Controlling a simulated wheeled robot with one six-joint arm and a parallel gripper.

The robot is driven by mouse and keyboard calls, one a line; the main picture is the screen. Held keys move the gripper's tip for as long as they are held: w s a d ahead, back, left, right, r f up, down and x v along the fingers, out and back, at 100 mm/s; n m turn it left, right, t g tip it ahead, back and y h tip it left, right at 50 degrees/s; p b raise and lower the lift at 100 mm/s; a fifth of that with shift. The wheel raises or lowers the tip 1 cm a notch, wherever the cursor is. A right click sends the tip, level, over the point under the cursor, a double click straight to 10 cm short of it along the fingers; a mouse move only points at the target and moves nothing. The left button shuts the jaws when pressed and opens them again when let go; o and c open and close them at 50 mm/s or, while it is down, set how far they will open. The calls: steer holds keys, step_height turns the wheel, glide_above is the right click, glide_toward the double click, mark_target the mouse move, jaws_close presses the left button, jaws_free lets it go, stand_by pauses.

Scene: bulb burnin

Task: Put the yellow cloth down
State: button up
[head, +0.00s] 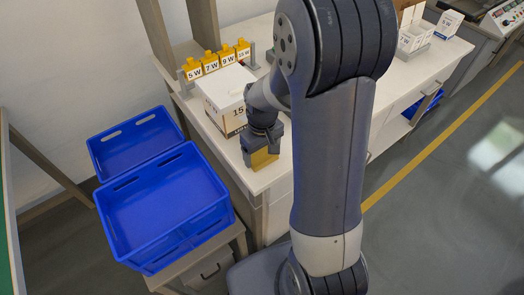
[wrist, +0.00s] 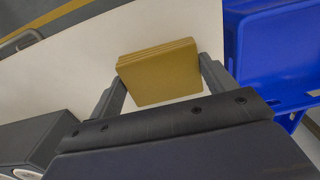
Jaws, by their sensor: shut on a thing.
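The yellow cloth (wrist: 160,75) is a folded, layered square between the two fingers of my gripper (wrist: 163,80) in the wrist view. My gripper is shut on it. In the head view the cloth (head: 263,159) shows below my gripper (head: 262,150), over the near left corner of the white table (head: 279,172). I cannot tell whether the cloth touches the tabletop.
An open blue crate (head: 165,205) stands left of the table on a lower stand, with another blue crate (head: 133,142) behind it. A white box (head: 222,100) marked 15 stands behind my gripper. Yellow blocks with watt labels (head: 212,63) line the back.

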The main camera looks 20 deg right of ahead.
mark_target(262, 154)
steer(key=shift+f, duration=0.15)
steer(key=o, duration=0.9)
step_height(262, 154, up, 12)
steer(key=shift+r+p, duration=0.2)
steer(key=shift+p, duration=0.25)
step_height(262, 154, down, 13)
steer(key=shift+f+b, duration=0.1)
steer(key=shift+b, duration=0.65)
steer(key=shift+r+p, duration=0.4)
steer(key=shift+r, duration=2)
